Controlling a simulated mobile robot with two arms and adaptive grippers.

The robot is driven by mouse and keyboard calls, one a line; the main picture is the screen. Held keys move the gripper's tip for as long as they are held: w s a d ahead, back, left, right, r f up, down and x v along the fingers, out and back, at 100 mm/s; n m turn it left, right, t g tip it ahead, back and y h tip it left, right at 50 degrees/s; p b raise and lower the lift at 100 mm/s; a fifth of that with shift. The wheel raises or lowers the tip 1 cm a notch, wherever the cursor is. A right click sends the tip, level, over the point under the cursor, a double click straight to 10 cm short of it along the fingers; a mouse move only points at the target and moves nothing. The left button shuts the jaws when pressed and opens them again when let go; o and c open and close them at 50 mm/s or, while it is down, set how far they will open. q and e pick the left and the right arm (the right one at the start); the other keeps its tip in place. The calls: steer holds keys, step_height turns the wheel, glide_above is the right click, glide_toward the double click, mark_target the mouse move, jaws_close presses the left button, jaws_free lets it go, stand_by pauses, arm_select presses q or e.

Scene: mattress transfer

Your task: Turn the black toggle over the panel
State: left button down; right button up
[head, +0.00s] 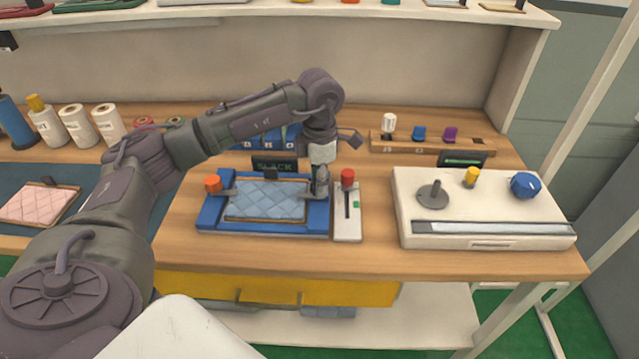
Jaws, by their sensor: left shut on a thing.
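A pale blue quilted panel (265,201) lies in a blue frame (285,232) on the wooden bench. An orange-knobbed toggle (213,184) stands at the frame's left side, its grey bar reaching over the panel's left edge. My left gripper (320,188) points down at the frame's right side. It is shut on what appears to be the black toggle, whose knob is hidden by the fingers. A short grey bar (308,195) shows beside the fingers, at the panel's right edge. My right gripper is not in view.
A red-knobbed slider box (347,228) stands close right of the frame. A white console (410,232) with knobs is farther right. A small dark sign (274,165) and a peg rack (430,146) are behind. Thread spools (78,127) stand at left.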

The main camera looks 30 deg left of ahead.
arm_select(q)
steer(key=shift+w+r+m, duration=0.1)
steer(key=shift+r+m, duration=0.05)
steer(key=shift+m, duration=0.35)
steer(key=c, duration=0.8)
jaws_free()
steer(key=shift+o, duration=0.2)
step_height(320, 180, up, 12)
